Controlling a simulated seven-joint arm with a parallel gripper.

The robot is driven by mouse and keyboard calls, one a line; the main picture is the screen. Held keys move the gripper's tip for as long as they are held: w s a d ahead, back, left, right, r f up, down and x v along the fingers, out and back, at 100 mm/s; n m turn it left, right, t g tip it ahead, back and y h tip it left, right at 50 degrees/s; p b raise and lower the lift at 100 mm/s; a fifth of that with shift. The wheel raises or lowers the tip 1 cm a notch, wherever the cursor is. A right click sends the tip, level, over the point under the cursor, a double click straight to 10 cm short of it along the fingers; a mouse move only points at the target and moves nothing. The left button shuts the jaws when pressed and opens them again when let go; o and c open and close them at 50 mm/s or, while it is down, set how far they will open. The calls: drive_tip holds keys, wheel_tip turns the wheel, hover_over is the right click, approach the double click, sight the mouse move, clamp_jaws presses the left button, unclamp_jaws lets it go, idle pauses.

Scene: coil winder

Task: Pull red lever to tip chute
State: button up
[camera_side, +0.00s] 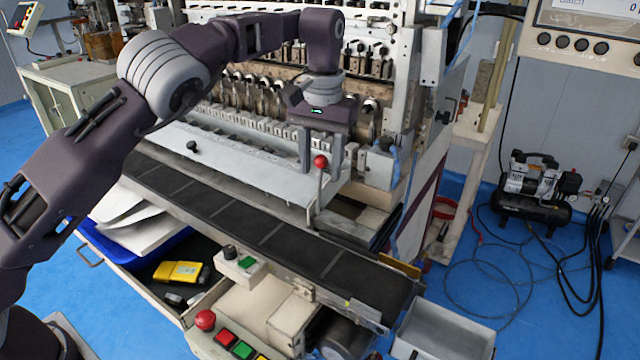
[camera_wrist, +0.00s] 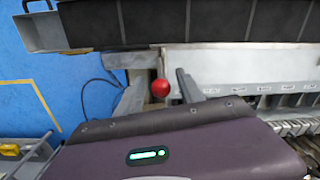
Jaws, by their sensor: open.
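The red lever has a round red knob (camera_side: 320,161) on a thin upright metal rod, at the right end of the pale grey chute (camera_side: 235,160). The chute slopes along the machine's front, above a black belt. My gripper (camera_side: 321,172) is open and points down; in the side view its fingers appear on either side of the knob. In the wrist view the knob (camera_wrist: 161,88) is beside a dark finger (camera_wrist: 187,86), on its left, with a small gap. I cannot tell whether the knob is truly between the fingers.
The black conveyor belt (camera_side: 290,238) runs along the front of the chute. A grey bin (camera_side: 445,330) stands at its right end. A control box with coloured buttons (camera_side: 226,338) is in front. Machine heads and a frame stand close behind my gripper.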

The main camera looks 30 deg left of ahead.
sight(320, 189)
wheel_tip(320, 189, down, 5)
drive_tip(key=shift+a, duration=0.1)
clamp_jaws()
drive_tip(key=shift+r, duration=0.1)
idle(1.3)
